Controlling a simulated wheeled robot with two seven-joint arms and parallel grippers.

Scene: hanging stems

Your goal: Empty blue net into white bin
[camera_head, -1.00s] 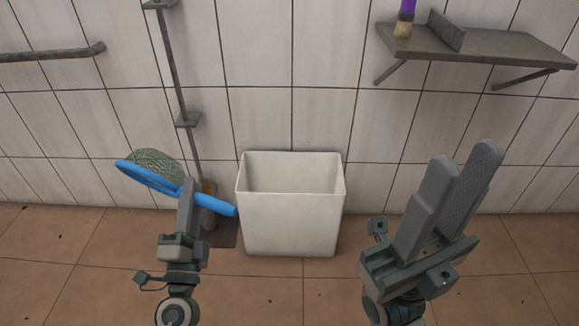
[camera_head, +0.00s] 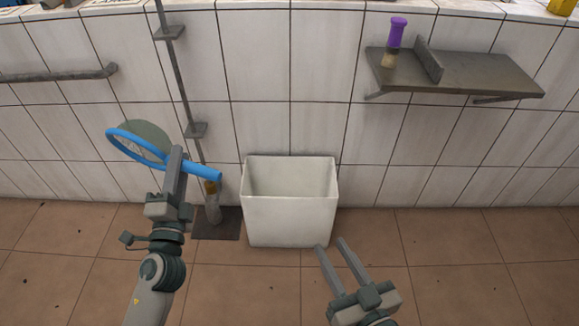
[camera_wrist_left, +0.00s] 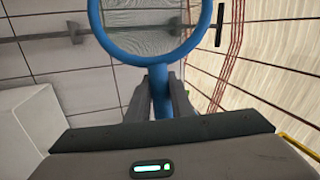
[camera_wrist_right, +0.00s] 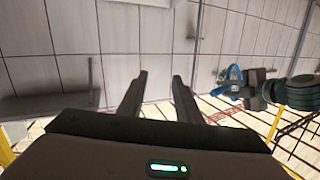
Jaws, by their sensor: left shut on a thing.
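The blue net (camera_head: 140,150) has a blue hoop with a short handle and a pale grey-green mesh. My left gripper (camera_head: 175,152) is shut on its handle and holds it above the floor, left of the white bin. The mesh shows behind and inside the hoop; I cannot tell what lies in it. The hoop also fills the top of the left wrist view (camera_wrist_left: 158,57). The white bin (camera_head: 290,222) stands upright on the floor against the wall, its top open. My right gripper (camera_head: 331,243) is open and empty, in front of the bin's right side.
A vertical pole (camera_head: 178,75) with brackets and a brush-like thing (camera_head: 212,203) on a dark plate (camera_head: 228,226) stand between net and bin. A wall shelf (camera_head: 480,72) with a purple-handled brush (camera_head: 395,40) hangs at upper right. A rail (camera_head: 60,75) is at left.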

